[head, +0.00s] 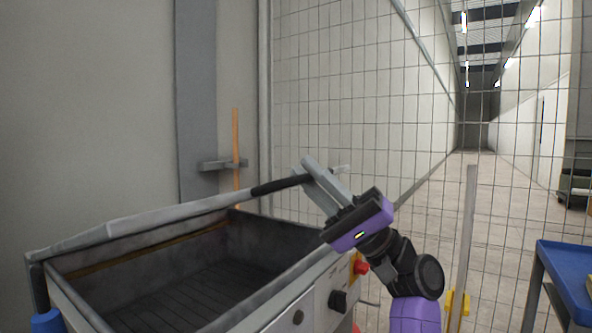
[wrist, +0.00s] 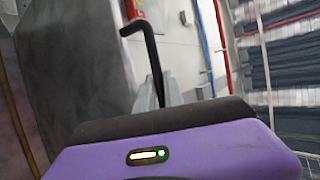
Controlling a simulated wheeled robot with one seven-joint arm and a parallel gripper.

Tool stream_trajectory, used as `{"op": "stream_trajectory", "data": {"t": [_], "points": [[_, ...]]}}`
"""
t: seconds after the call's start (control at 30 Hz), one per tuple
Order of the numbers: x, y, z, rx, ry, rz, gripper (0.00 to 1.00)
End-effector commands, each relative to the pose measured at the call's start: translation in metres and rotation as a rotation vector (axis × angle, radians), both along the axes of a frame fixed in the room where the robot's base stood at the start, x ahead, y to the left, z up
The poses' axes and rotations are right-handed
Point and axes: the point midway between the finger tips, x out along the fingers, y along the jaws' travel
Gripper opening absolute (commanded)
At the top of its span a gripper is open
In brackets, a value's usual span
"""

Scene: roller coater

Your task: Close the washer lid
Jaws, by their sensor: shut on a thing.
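The washer (head: 275,307) is a grey metal tub at the lower left of the head view, with its dark interior open to view. A grey lid edge (head: 165,216) slants above the back of the tub, so the lid stands open. A black handle (head: 275,186) extends from its right end. My gripper (head: 312,178) is shut on this handle, above the tub's right corner. In the wrist view the bent black handle (wrist: 151,45) runs down between my fingers (wrist: 158,93). The exact grip contact is partly hidden.
A wire mesh fence (head: 350,100) stands close behind the washer and my arm. A red button (head: 361,267) and black knob (head: 338,301) sit on the washer's front. A blue table (head: 565,270) stands at the right. Bare floor lies beyond the fence.

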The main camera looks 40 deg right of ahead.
Motion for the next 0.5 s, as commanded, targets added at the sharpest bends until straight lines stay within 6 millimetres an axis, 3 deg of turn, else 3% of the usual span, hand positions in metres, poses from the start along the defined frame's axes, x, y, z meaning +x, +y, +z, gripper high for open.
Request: {"op": "stream_trajectory", "data": {"t": [0.03,0.5], "points": [[-0.004,-0.003,-0.022,0.002,0.001,-0.004,0.00],[-0.026,-0.010,-0.129,0.003,0.001,-0.001,0.00]]}}
